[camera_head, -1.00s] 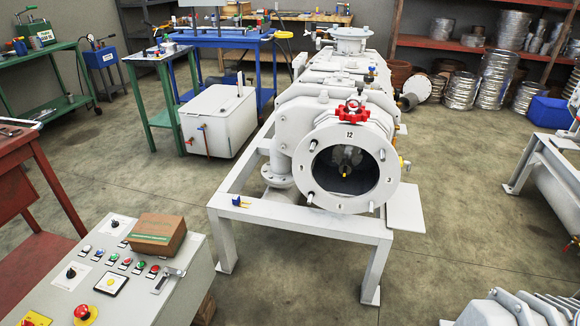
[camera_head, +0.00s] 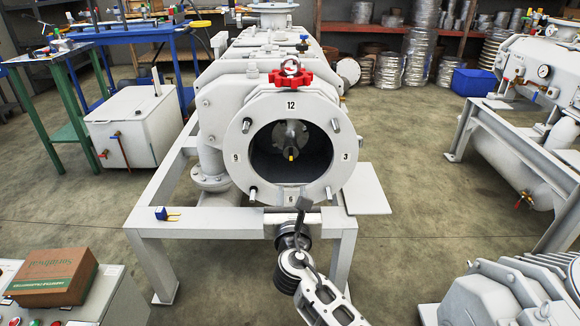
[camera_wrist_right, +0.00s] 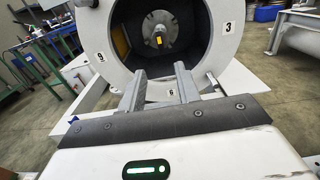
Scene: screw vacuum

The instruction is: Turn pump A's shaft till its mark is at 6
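A grey pump (camera_head: 232,120) stands on a white frame, its round opening towards me. The ring is marked 12 on top, 3 right, 9 left and 6 at the bottom. Inside, the shaft (camera_head: 290,135) ends in a yellow mark (camera_head: 291,155), which also shows in the wrist view (camera_wrist_right: 159,41), low on the hub. No letter A is readable on this pump. My right gripper (camera_head: 303,203) is in front of the ring's lower edge, near the 6. In the wrist view its two fingers (camera_wrist_right: 160,72) are apart and empty, below the shaft. My left gripper is out of view.
A small blue tool with yellow prongs (camera_head: 166,215) lies on the frame. A control panel with a cardboard box (camera_head: 52,277) is lower left.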

